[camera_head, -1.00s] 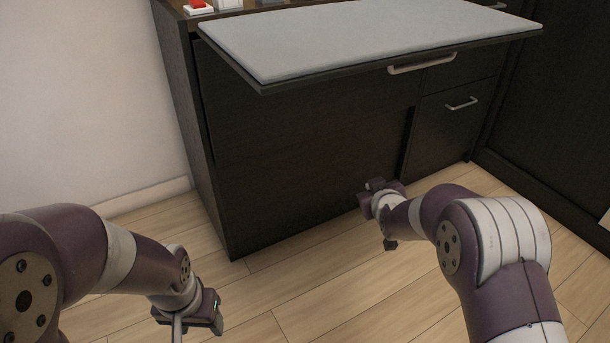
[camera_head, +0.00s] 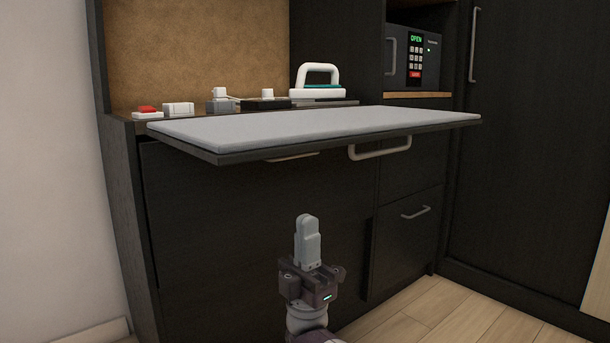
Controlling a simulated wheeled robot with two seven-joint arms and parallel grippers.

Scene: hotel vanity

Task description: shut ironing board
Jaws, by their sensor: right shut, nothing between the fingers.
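The ironing board (camera_head: 310,127) is a flat grey padded panel on a dark base. It sticks out level from the front of the dark vanity cabinet. A metal handle (camera_head: 380,149) shows under its front edge, and part of another bar shows to the left of it. My right gripper (camera_head: 307,222) points up in front of the cabinet, below the board and apart from it. Its fingers are together with nothing between them. My left gripper is out of view.
A white iron (camera_head: 315,83) stands on the counter behind the board, with several small sockets or switches to its left. A safe (camera_head: 411,58) showing "OPEN" sits in a niche at right. A drawer handle (camera_head: 415,213) is below. Wood floor (camera_head: 430,310) is free at lower right.

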